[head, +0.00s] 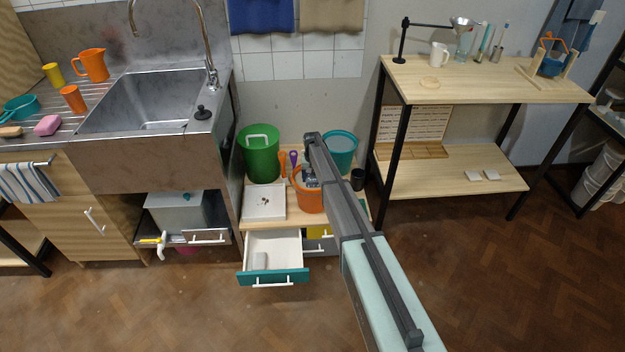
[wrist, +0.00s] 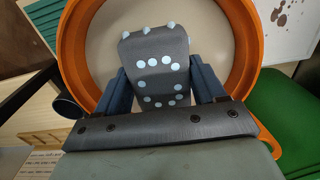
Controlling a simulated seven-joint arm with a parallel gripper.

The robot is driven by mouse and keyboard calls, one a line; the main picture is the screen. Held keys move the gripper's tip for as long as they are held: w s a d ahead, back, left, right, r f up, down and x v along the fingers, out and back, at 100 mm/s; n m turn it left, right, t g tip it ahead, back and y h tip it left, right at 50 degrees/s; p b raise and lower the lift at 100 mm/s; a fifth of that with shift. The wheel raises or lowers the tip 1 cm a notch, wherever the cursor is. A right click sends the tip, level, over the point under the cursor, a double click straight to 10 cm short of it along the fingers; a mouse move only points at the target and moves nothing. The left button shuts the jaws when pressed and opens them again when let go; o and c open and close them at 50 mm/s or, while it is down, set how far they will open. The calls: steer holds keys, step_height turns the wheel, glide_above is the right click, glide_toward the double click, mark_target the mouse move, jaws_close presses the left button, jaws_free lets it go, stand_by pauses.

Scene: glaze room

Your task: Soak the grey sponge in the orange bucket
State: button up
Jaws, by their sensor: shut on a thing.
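The orange bucket (head: 309,201) stands on a low wooden bench, and its round rim (wrist: 246,42) rings the wrist view. My gripper (head: 311,184) points down at the bucket's mouth. In the wrist view its two dark blue fingers (wrist: 160,85) are shut on the grey sponge (wrist: 155,48), a dark grey block with pale blue dots. The sponge appears over the bucket's pale inside. I cannot tell how deep it sits or whether it touches water. In the head view my arm mostly hides the sponge.
A green bin (head: 260,158) stands left of the bucket and a teal bucket (head: 341,148) behind right. A white spotted tray (head: 264,202) lies at front left. A black cup (head: 357,180) is at right. A teal-fronted drawer (head: 273,277) is open below, with a pale object inside.

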mark_target(312, 175)
steer(key=shift+r, duration=4.55)
